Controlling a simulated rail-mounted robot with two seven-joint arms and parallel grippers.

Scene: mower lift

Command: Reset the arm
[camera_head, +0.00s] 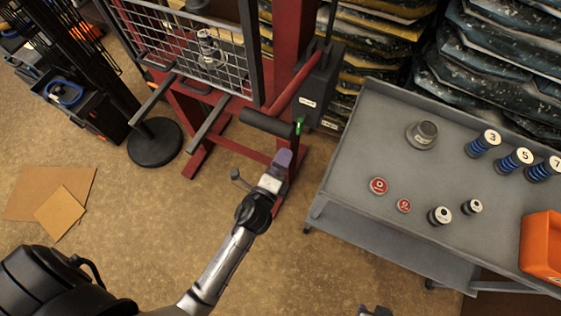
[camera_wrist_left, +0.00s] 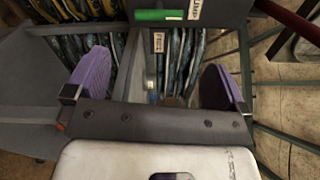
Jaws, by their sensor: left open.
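My left gripper (camera_head: 283,158) has purple finger pads and reaches in just below the lift's black padded bar (camera_head: 266,124). In the left wrist view its two purple fingers (camera_wrist_left: 155,80) stand wide apart with nothing between them. The red lift (camera_head: 292,40) has a dark box (camera_head: 318,88) with a small white label and a green piece (camera_head: 298,127) at its lower edge. The left wrist view shows a green strip (camera_wrist_left: 158,15) beside a white label at the top, beyond the fingers. A small dark part at the head view's bottom edge may be my right gripper; its jaws are hidden.
A grey cart (camera_head: 345,150) at right carries numbered blue-ringed pieces (camera_head: 483,144), weights, red discs (camera_head: 378,186) and an orange box (camera_head: 541,245). A wire mesh panel (camera_head: 185,40) and a round black base (camera_head: 155,142) stand left. Cardboard (camera_head: 60,212) lies on otherwise open floor.

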